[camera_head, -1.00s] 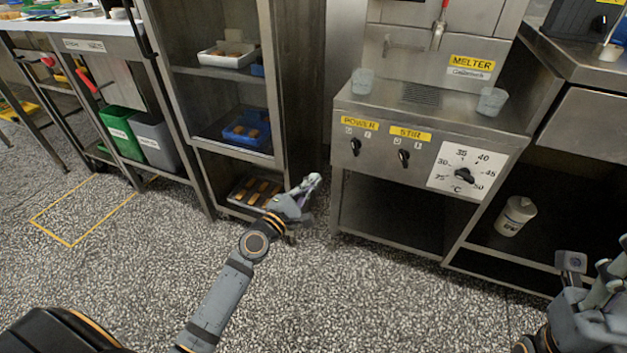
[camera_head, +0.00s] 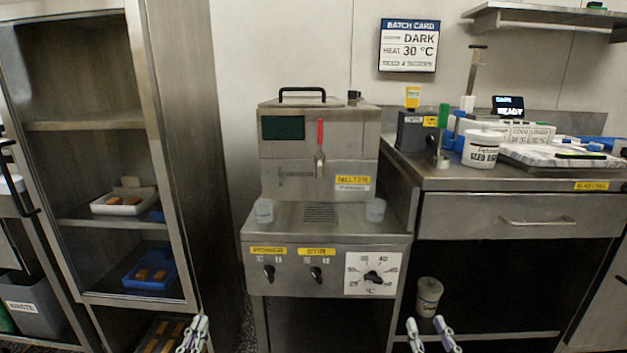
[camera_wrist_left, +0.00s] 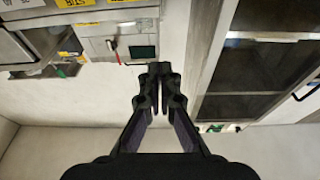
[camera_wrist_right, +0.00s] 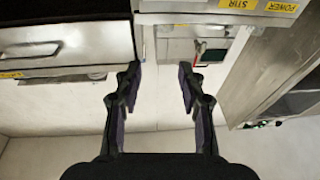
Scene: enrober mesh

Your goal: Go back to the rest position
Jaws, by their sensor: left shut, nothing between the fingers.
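My left gripper (camera_head: 194,334) shows at the bottom of the head view, left of the melter and in front of the rack. It also shows in the left wrist view (camera_wrist_left: 159,72), with its fingers together and nothing between them. My right gripper (camera_head: 428,330) is at the bottom of the head view, in front of the open space under the counter. In the right wrist view (camera_wrist_right: 158,80) its fingers are spread apart and the gap is empty. Neither gripper touches anything visible.
The melter (camera_head: 320,150) stands in the middle with two clear cups and power and stir knobs. A rack (camera_head: 105,222) with trays is at left. The right counter (camera_head: 520,182) bears a white tub (camera_head: 482,150) and other items. Another tub (camera_head: 428,297) sits below it.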

